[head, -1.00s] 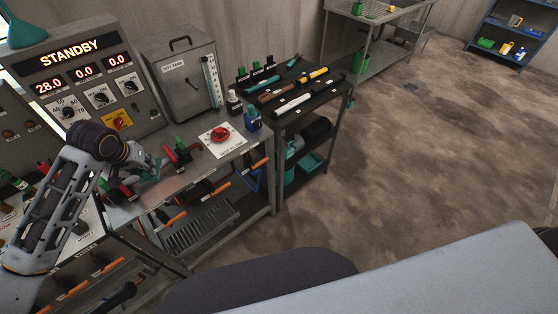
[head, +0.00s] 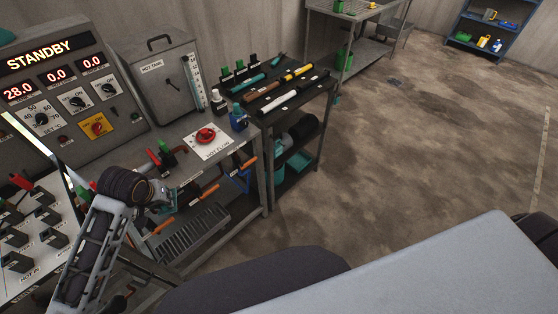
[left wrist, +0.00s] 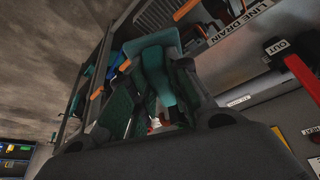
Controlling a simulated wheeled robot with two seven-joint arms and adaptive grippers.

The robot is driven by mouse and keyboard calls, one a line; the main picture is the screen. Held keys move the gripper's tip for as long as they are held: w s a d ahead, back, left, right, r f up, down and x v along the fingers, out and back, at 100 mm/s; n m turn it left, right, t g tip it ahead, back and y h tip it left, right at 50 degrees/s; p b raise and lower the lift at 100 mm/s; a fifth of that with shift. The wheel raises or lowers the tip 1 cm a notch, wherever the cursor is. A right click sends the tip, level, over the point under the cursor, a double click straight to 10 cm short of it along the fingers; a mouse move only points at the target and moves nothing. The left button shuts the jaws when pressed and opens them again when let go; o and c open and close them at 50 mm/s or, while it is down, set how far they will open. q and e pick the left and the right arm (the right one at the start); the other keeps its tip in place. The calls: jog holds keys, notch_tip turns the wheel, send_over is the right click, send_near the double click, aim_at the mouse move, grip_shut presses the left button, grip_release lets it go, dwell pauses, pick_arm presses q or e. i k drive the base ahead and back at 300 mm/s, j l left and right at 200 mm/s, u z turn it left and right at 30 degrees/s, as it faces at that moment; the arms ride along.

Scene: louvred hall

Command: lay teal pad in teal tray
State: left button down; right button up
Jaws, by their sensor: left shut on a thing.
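My left gripper (head: 166,200) is in front of the bench edge, below the red and green valve handles. In the left wrist view its fingers (left wrist: 152,98) are closed around a teal piece, which looks like the teal pad (left wrist: 151,62). The pad sticks out beyond the fingers, and its lower part is partly hidden between them. Teal containers stand on the lower shelves of the dark rack to the right; one, probably the teal tray (head: 299,161), is partly hidden by the rack. My right gripper is not in view.
The control panel (head: 58,90) and hot tank (head: 166,80) stand at the back. A red knob (head: 206,135) and bottles are near the bench's right end. Orange-handled valves (head: 205,190) stick out below the bench front. Open floor (head: 400,150) lies right of the rack.

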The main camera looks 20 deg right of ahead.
aim_at(299, 163)
jog(key=i+l, duration=0.15)
jog(key=l, duration=0.3)
jog(key=i+l, duration=0.15)
jog(key=l, duration=0.35)
jog(key=i+l+u, duration=0.1)
jog(key=l, duration=0.35)
jog(key=i+l, duration=0.2)
jog(key=l, duration=0.25)
jog(key=i+l+u, duration=0.1)
jog(key=l, duration=0.4)
jog(key=i+l, duration=0.15)
jog(key=l, duration=0.3)
jog(key=i+l, duration=0.1)
jog(key=l, duration=0.4)
jog(key=u, duration=0.05)
